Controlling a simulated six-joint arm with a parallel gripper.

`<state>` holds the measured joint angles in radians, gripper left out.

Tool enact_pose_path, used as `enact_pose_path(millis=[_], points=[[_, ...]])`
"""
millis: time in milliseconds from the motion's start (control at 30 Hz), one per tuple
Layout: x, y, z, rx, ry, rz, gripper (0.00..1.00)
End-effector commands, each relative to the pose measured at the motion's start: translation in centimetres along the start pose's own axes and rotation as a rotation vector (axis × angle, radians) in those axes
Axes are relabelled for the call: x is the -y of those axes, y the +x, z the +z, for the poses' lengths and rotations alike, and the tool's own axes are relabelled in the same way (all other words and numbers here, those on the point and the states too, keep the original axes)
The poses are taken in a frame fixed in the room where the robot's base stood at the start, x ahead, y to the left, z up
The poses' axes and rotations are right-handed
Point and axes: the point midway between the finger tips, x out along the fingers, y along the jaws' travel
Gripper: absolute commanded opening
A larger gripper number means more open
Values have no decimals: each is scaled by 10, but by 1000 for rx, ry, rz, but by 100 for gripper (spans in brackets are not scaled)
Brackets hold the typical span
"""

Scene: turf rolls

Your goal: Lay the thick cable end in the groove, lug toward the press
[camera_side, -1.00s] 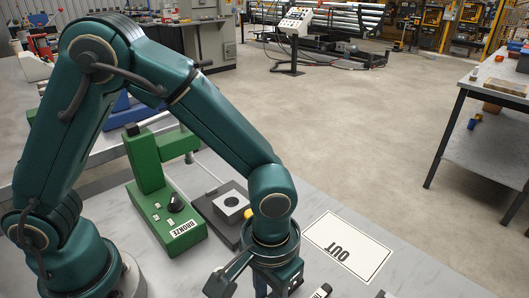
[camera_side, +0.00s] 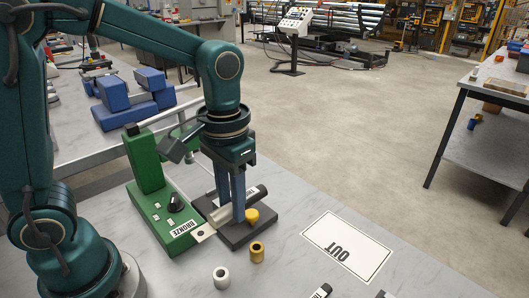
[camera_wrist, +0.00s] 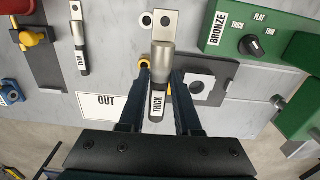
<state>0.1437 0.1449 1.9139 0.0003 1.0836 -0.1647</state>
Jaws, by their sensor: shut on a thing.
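The thick cable end (camera_side: 217,219) has a silver barrel, a flat holed lug and a black tail marked THICK. My gripper (camera_side: 230,213) is shut on it across the barrel. It lies level over the dark base plate (camera_side: 237,238) beside the green press (camera_side: 152,170), its lug pointing to the lower left near the BRONZE label. In the wrist view the lug (camera_wrist: 165,24) points up, and the holed grey block (camera_wrist: 201,82) is right of my gripper (camera_wrist: 161,78). I cannot make out the groove or whether the cable end touches anything below.
A yellow knob (camera_side: 252,215) stands by my fingers. A white ring (camera_side: 220,277) and a brass ring (camera_side: 256,251) stand in front of the plate. A THIN cable end (camera_side: 321,290) lies near the OUT card (camera_side: 347,246), which is empty.

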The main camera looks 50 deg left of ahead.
Motion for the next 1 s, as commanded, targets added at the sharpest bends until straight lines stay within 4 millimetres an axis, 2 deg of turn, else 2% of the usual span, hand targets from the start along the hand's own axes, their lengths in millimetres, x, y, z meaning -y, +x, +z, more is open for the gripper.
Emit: enact_pose_path(millis=[200, 300, 400, 533, 633, 800, 1000], points=[[44, -27, -26, -8, -105, -1, 0], [64, -44, -30, -8, -99, -1, 0], [76, -58, -28, -7, -54, -2, 0], [74, -61, -24, -13, -11, -4, 0], [70, -50, -26, -30, -62, -4, 0], [33, -22, -18, -34, -77, 2, 0], [4, -4, -1, -13, -10, 2, 0]])
